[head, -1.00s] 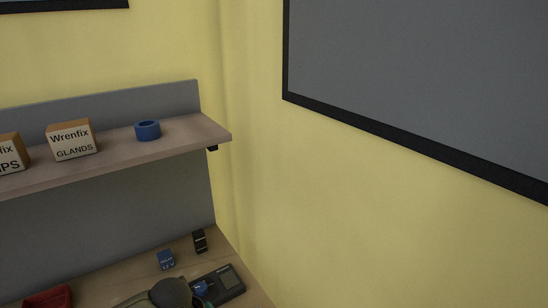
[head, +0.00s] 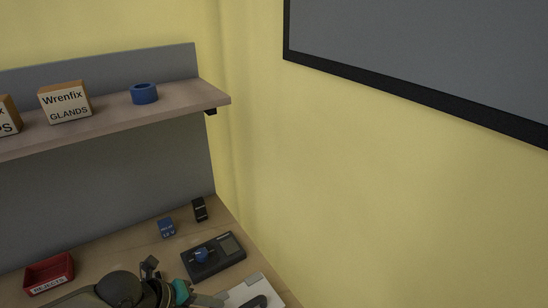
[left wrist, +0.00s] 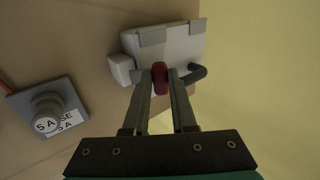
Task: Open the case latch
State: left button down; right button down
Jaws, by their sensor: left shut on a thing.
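The white case (left wrist: 185,45) with grey corner pieces lies on the bench in the left wrist view. A red latch (left wrist: 160,72) sits at its near edge, between my left fingertips. My left gripper (left wrist: 160,75) is shut on this red latch. The fingers partly hide the latch, and I cannot tell whether it is open. In the head view, the case (head: 247,291) is cut off by the bottom edge, with a dark handle on it. My left gripper (head: 212,300) reaches its left side there. My right gripper is not in view.
A grey fuse block (left wrist: 65,95) with a knob is left of the case in the left wrist view. In the head view, a dark meter (head: 222,262), a blue box (head: 166,228) and a red rejects bin (head: 42,279) stand on the bench. A shelf (head: 180,105) hangs above.

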pick_arm(q)
jog(key=shift+s+a, duration=0.1)
jog(key=shift+a, duration=0.05)
jog(key=shift+f+b, duration=0.25)
jog(key=shift+b, duration=0.25)
jog(key=shift+s+a+t+h+b, duration=0.25)
jog(key=shift+t+h+b, duration=0.25)
jog(key=shift+b, duration=0.45)
jog(key=h+b, duration=0.1)
jog(key=b, duration=0.2)
jog(key=shift+s+a, duration=0.1)
jog(key=shift+a, duration=0.1)
jog(key=shift+r+t+b, duration=0.1)
jog(key=shift+t+b, duration=0.2)
jog(key=shift+b, duration=0.25)
